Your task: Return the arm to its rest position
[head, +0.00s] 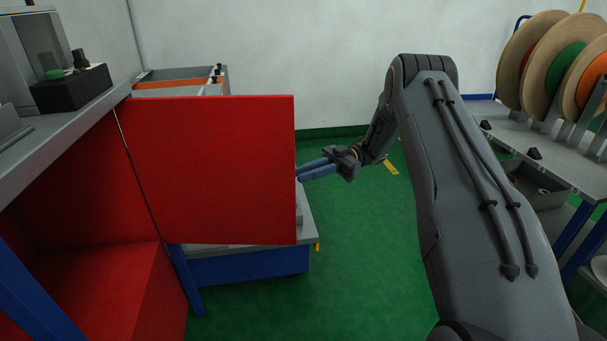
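My gripper (316,169) is in the middle of the head view, at the end of my dark grey arm. Its blue fingers point left, towards the free edge of a red door panel (210,165). The fingertips are at or just beside that edge; I cannot tell whether they touch it. The two fingers look slightly apart with nothing visible between them, but their tips are partly hard to see. My arm (475,190) reaches from the lower right, up and then forward.
The red door stands open from a red cabinet (100,290) at left. Behind it is a low bench with a blue side (250,267). At right, a grey table (560,165) carries several reels (530,60). Green floor (370,270) is clear between.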

